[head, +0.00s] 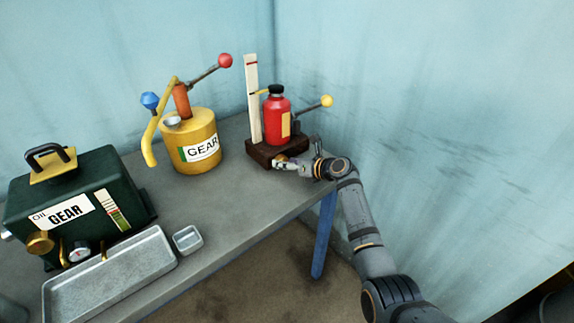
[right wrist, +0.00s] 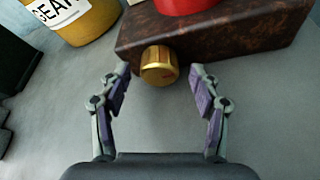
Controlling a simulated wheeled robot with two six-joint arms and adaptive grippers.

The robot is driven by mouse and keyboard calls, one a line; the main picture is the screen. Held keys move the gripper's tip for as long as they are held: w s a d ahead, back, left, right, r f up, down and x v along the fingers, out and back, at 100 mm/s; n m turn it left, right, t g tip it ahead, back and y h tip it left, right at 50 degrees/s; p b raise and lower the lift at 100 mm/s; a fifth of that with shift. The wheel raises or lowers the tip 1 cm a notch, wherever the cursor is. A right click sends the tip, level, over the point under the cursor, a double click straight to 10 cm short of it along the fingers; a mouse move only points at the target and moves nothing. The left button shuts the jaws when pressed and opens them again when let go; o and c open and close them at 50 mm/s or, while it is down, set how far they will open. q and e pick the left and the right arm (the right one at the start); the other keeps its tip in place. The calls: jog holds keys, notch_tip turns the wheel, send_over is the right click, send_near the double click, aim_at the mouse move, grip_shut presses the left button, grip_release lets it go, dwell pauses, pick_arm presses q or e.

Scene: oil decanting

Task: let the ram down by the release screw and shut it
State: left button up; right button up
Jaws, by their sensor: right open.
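The jack stands at the back right of the table, with a red ram bottle (head: 277,120) with a black cap on a dark brown base (head: 262,151). A lever with a yellow knob (head: 326,101) sticks out to its right. The brass release screw (right wrist: 159,66) projects from the base's front face in the right wrist view. My right gripper (right wrist: 160,80) is open, its two fingers apart on either side of the screw, with gaps showing. In the head view the right gripper (head: 282,164) is at the base's front. My left gripper is not in view.
A yellow GEAR can (head: 190,150) with a red-knobbed lever stands to the left. A green GEAR box (head: 75,195), a metal tray (head: 110,275) and a small dish (head: 187,239) are nearer left.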

jog(key=shift+a, duration=0.1)
jog(key=c, duration=1.1)
jog(key=shift+r+p, duration=0.2)
jog(key=shift+p, duration=0.4)
jog(key=shift+c, duration=0.2)
jog(key=n+h+p, duration=0.1)
jog(key=n+p, duration=0.1)
jog(key=p, duration=0.2)
jog(key=shift+r, duration=0.15)
jog(key=shift+s+a+n+t+h+p, duration=0.1)
jog(key=shift+n+t+h+p, duration=0.55)
jog(key=shift+p, duration=0.55)
jog(key=shift+f+n+t+h+p, duration=0.25)
jog(key=shift+f+n+p, duration=0.05)
jog(key=shift+n+p, duration=0.35)
